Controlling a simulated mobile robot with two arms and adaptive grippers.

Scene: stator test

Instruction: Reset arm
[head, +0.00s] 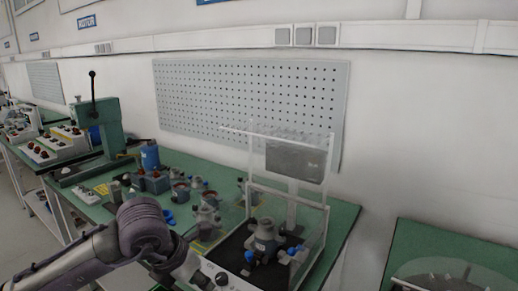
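My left arm comes in from the lower left, low over the front of the green bench. Its dark grey wrist bends down toward the bottom edge. My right arm and gripper are out of view.
The clear-walled test box (324,222) has a raised front panel and a grey stator part (264,237) inside. Several motor parts, a blue cylinder (150,155) and a green press (109,124) stand on the bench (342,217). Another green table (420,240) is at right.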

